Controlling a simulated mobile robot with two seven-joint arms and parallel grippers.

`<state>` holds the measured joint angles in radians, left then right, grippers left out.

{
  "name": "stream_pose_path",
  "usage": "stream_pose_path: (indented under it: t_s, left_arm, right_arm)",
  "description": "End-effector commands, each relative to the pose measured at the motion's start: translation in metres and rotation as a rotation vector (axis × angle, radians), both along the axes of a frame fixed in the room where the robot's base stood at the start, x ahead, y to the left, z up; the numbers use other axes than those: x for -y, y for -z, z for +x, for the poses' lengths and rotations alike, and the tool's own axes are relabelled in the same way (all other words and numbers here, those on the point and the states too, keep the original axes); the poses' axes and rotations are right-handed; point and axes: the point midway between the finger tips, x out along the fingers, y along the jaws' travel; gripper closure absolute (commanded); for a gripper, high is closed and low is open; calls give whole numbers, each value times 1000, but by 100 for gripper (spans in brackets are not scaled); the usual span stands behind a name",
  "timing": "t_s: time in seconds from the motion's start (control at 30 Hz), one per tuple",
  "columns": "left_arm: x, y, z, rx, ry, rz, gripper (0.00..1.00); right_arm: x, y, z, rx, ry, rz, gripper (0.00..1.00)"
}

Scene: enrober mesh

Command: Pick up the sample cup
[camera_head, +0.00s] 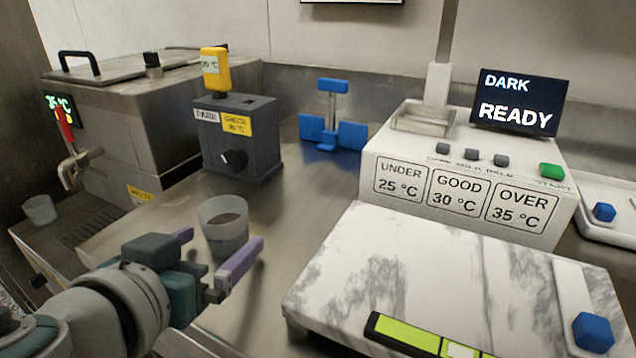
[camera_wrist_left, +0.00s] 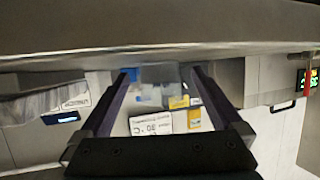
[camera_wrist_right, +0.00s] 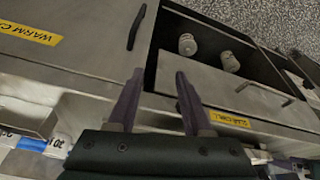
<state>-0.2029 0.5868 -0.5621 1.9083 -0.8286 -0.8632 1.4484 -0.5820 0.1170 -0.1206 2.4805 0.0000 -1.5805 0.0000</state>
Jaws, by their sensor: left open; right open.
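A translucent grey cup (camera_head: 223,232) with dark contents stands upright on the steel counter in the head view. My left gripper (camera_head: 222,244) is open, with its purple fingers reaching toward the cup's two sides. In the left wrist view the cup (camera_wrist_left: 160,74) shows between the fingertips, near their ends; I cannot tell whether they touch it. A second, similar cup (camera_head: 40,209) stands below the tap of the steel machine at the far left. My right gripper (camera_wrist_right: 157,78) is open and empty in the right wrist view, and outside the head view.
A dark box (camera_head: 240,145) with a knob and yellow probe stands behind the cup. A marble slab (camera_head: 400,265) lies to the right. Behind it is a white tester (camera_head: 465,195) with a screen (camera_head: 517,102) reading DARK READY. A blue stand (camera_head: 330,130) is at the back.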

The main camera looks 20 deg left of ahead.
Motion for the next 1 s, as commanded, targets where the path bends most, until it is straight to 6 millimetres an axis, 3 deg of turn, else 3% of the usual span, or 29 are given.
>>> stream_pose_path:
  t_s: [0.1, 0.37, 1.0]
  left_arm:
    - [-2, 4, 9, 0, -1, 0, 0]
    - [-2, 5, 11, -1, 0, 0, 1]
    - [-2, 4, 10, -1, 0, 0, 73]
  right_arm:
    - [0, 1, 0, 0, 0, 0, 50]
    - [0, 1, 0, 1, 0, 0, 50]
    - [2, 1, 1, 2, -3, -6, 50]
